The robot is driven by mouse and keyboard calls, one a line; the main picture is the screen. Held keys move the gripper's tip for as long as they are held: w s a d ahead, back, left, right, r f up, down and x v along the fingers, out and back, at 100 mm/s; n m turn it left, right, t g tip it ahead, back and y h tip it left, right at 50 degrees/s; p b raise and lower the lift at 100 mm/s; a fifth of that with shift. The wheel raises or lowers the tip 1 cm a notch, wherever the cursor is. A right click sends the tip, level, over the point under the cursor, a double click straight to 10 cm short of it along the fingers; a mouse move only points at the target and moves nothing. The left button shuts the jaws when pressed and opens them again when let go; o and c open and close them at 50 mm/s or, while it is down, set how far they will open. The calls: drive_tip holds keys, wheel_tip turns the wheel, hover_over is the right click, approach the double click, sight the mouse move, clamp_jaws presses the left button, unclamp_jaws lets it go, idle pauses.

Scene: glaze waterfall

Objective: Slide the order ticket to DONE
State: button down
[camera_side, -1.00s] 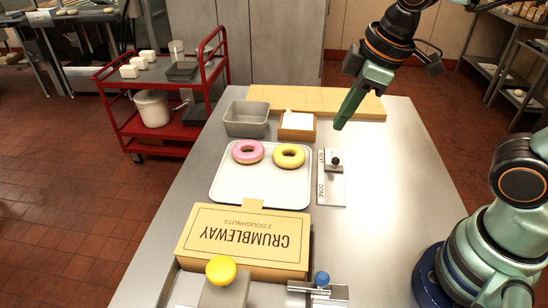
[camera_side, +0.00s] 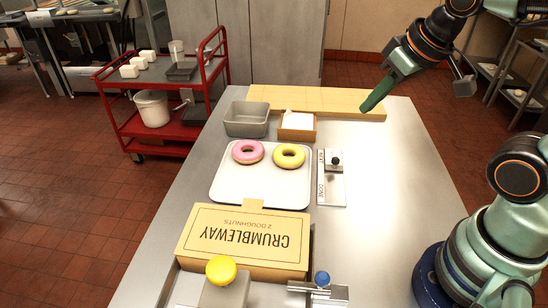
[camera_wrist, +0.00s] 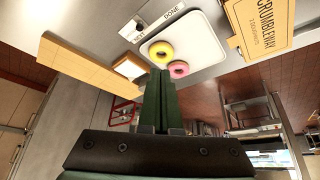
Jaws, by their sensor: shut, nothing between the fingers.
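The order ticket slider is a small silver block with a black knob (camera_side: 335,161). It sits on a white rail plate (camera_side: 331,192) right of the tray, at the far end, away from the DONE lettering, which is at the near end. The rail also shows at the top of the wrist view (camera_wrist: 160,18), with the slider (camera_wrist: 133,28) by its other word. My gripper (camera_side: 368,107) is shut and empty, in the air above the far right part of the table, well apart from the slider. The fingers (camera_wrist: 158,75) also show closed together in the wrist view.
A white tray (camera_side: 261,193) holds a pink doughnut (camera_side: 248,152) and a yellow doughnut (camera_side: 289,156). A Crumbleway box (camera_side: 243,240), grey pan (camera_side: 247,119), small wooden box (camera_side: 298,125) and long board (camera_side: 300,98) stand around it. The table right of the rail is clear.

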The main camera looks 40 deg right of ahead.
idle(0.3)
drive_tip(key=c, duration=0.7)
unclamp_jaws()
drive_tip(key=shift+w+d, duration=0.1)
drive_tip(key=shift+w, duration=0.1)
drive_tip(key=g, duration=0.6)
hover_over(336, 158)
wheel_tip(336, 158, down, 10)
wheel_tip(336, 158, down, 12)
drive_tip(key=shift+f, duration=0.1)
clamp_jaws()
